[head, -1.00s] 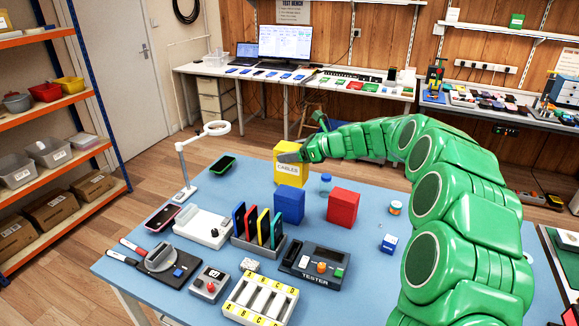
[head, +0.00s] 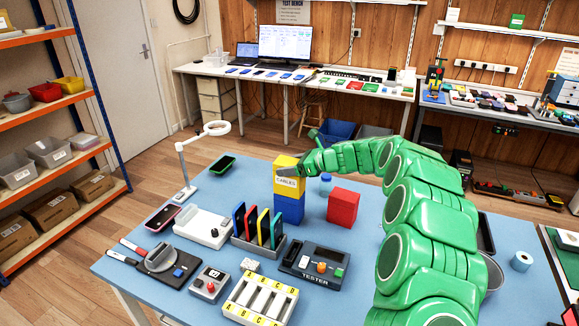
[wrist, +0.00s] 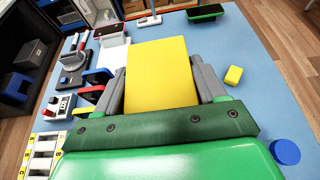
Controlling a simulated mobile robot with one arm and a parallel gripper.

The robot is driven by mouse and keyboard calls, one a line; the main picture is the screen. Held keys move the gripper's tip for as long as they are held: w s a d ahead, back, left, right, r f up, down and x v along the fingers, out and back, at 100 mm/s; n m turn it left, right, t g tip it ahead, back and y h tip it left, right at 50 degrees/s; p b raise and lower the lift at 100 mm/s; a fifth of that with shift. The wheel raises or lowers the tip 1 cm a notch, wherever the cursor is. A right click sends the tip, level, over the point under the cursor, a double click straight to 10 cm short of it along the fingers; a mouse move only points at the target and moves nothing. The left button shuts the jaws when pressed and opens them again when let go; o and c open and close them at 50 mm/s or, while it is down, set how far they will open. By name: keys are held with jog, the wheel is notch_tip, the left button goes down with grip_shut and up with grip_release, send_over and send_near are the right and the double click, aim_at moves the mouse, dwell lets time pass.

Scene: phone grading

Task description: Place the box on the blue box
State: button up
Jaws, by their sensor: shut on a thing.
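The yellow box (head: 287,186) is marked CABLES and is upright in the head view. My gripper (head: 286,171) is shut on it, near its top. In the wrist view the yellow box (wrist: 162,75) fills the space between the two grey fingers. The blue box (head: 289,210) stands on the table directly below the yellow box, and its top is covered. The yellow box's lower edge meets the blue box in the picture; I cannot tell whether it rests on it or hangs just above.
A red box (head: 343,207) stands close at the right. A small blue-capped bottle (head: 326,183) is behind. A magnifier lamp (head: 187,165) is at the left. My arm hides the table's right part.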

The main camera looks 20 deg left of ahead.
jog(key=shift+f, duration=0.1)
jog(key=o, duration=1.2)
jog(key=v, duration=1.2)
